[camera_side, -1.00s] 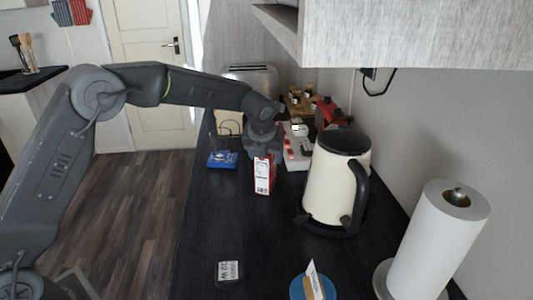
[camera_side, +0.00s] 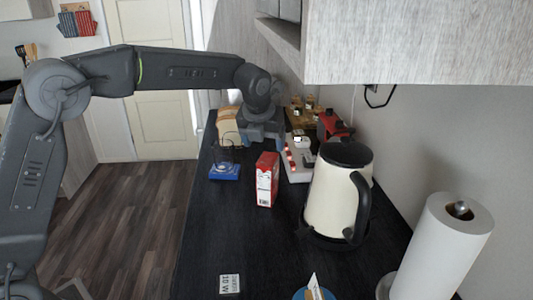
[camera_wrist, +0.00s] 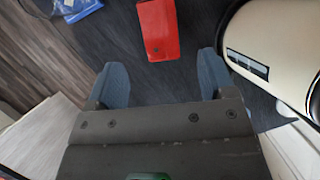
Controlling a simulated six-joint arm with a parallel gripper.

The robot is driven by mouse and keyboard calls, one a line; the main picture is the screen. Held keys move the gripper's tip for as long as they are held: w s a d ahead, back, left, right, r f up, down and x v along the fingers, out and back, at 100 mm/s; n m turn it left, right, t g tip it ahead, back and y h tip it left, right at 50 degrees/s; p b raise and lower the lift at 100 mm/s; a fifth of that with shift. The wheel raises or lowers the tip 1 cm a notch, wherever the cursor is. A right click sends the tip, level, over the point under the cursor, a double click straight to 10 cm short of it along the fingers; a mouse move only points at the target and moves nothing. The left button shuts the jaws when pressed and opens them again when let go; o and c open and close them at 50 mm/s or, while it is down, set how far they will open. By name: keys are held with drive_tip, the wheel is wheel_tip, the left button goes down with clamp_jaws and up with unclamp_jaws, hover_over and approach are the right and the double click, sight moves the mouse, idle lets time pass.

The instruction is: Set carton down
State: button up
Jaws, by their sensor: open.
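A red and white carton (camera_side: 267,180) stands upright on the dark worktop, left of the cream kettle. In the wrist view the red carton (camera_wrist: 158,30) shows at the top, beyond the fingertips and apart from them. My gripper (camera_side: 262,140) is above and behind the carton in the side view, open and empty. In the wrist view its two blue-grey fingers (camera_wrist: 162,75) are spread wide with bare worktop between them.
The cream kettle (camera_side: 335,195) stands close on the right. A blue packet (camera_side: 224,171) lies to the left. A white power strip (camera_side: 297,160) lies behind. A paper roll (camera_side: 440,245) stands front right, and a label card (camera_side: 229,284) lies front left. The wall cupboard (camera_side: 420,40) overhangs.

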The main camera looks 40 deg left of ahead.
drive_tip(key=s+a+r+n+t+h, duration=0.1)
drive_tip(key=s+r+n, duration=0.2)
drive_tip(key=s+n, duration=0.45)
drive_tip(key=s+a+r+n, duration=0.1)
drive_tip(key=s+r+n, duration=0.3)
drive_tip(key=s+n, duration=0.4)
drive_tip(key=s+f+n, duration=0.3)
drive_tip(key=s+n, duration=0.5)
drive_tip(key=s, duration=0.1)
drive_tip(key=s+f+n, duration=0.3)
drive_tip(key=s+n, duration=0.5)
drive_tip(key=s, duration=0.1)
drive_tip(key=shift+s+f+t+h, duration=0.2)
drive_tip(key=shift+t+h, duration=0.1)
drive_tip(key=shift+h, duration=0.1)
drive_tip(key=shift+d, duration=0.1)
